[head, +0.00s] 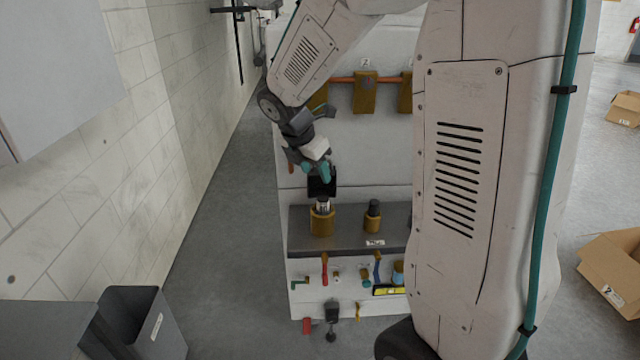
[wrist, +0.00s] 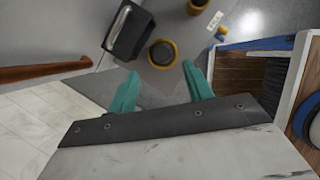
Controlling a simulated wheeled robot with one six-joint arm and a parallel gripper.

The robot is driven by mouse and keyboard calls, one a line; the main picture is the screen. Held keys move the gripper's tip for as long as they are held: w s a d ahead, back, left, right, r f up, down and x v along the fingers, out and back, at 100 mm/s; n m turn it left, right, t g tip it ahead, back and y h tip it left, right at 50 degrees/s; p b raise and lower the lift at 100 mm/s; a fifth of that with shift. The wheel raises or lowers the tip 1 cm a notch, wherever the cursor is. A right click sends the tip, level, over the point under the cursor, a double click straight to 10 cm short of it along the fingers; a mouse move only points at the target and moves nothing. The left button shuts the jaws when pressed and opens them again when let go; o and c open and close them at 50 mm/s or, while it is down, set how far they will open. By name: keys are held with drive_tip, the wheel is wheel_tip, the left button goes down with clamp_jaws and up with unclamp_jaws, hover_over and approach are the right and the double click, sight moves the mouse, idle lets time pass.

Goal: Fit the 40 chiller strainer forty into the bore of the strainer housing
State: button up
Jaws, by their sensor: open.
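My gripper (head: 322,172) has teal fingers, set apart with nothing between them in the wrist view (wrist: 160,88). In the head view it is above a part with a square black head (head: 322,187) and a silvery body, which stands upright in a brass-coloured housing (head: 322,224). A similar black-headed box (wrist: 126,34) shows in the wrist view, beyond the fingers. I cannot tell for certain which part is the strainer forty, nor how deep the silvery body sits. A round brass-rimmed piece with a dark middle (wrist: 163,53) lies beyond the fingertips.
A second brass housing with a dark top (head: 373,220) stands to the right on the grey shelf (head: 345,248). Hand tools hang below it, including a red-handled one (head: 324,268). A dark bin (head: 140,325) stands at lower left.

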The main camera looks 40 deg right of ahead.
drive_tip(key=s+a+r+m+y, duration=0.1)
drive_tip(key=s+a+r+m, duration=0.3)
drive_tip(key=s+m, duration=0.15)
drive_tip(key=s+a+r+m+y, duration=0.1)
drive_tip(key=s+a+r+m, duration=0.3)
drive_tip(key=s, duration=0.3)
drive_tip(key=s+a+m+y, duration=0.1)
drive_tip(key=s+a+m, duration=0.1)
drive_tip(key=s+m, duration=0.3)
drive_tip(key=s+a+m+y, duration=0.1)
drive_tip(key=s+a+m, duration=0.2)
drive_tip(key=s, duration=0.6)
drive_tip(key=m, duration=0.2)
drive_tip(key=shift+a+r+m, duration=0.15)
drive_tip(key=shift+a+m, duration=0.15)
drive_tip(key=shift+m, duration=0.05)
